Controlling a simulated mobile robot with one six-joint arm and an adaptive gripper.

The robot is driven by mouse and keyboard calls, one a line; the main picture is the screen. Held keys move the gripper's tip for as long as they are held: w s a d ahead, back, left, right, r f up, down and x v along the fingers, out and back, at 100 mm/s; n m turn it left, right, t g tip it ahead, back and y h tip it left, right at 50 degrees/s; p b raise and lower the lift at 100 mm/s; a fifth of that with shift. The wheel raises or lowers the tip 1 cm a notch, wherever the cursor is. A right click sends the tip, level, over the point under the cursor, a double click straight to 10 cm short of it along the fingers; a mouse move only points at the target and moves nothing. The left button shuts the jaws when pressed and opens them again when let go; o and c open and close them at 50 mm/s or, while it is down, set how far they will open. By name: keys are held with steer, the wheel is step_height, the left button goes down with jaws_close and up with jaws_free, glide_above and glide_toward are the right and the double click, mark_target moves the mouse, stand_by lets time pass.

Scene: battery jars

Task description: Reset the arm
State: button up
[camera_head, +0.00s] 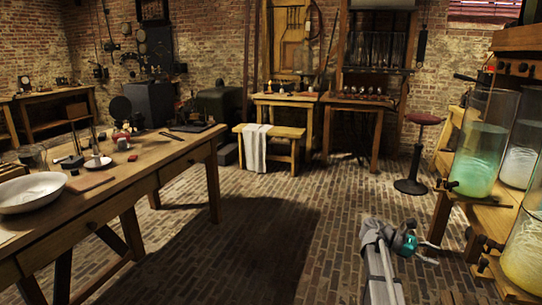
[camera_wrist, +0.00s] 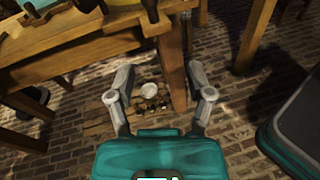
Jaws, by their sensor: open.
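My gripper (camera_head: 422,243) is at the lower right of the head view, out over the brick floor, beside the wooden stand with the glass jars. It has a teal body and grey fingers. In the wrist view the two fingers of my gripper (camera_wrist: 160,70) are spread apart with nothing between them. My grey arm (camera_head: 380,262) rises from the bottom edge of the head view and bends over toward the gripper.
Large glass jars, one with green liquid (camera_head: 474,160), stand on the wooden stand (camera_head: 480,212) at right. A workbench (camera_head: 130,178) with a white bowl (camera_head: 32,192) is at left. The brick floor between is clear.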

steer(key=s+a+f+m+t+y, duration=0.1)
steer(key=a+f+m+t+y, duration=0.15)
steer(key=a+f, duration=0.45)
steer(key=s+a+f+m+t+y, duration=0.15)
steer(key=a+f+t+y, duration=0.3)
steer(key=a, duration=0.55)
steer(key=s+a+f+m+t+y, duration=0.1)
steer(key=s+a+f+m+y, duration=0.15)
steer(key=a, duration=0.65)
steer(key=s+a+f+m+t+y, duration=0.1)
steer(key=a+f+m+t+y, duration=0.2)
steer(key=a, duration=0.5)
step_height(320, 180, up, 35)
steer(key=a+g+y+p, duration=0.1)
steer(key=p, duration=3.3)
steer(key=shift+r+p, duration=0.15)
steer(key=shift+p, duration=0.2)
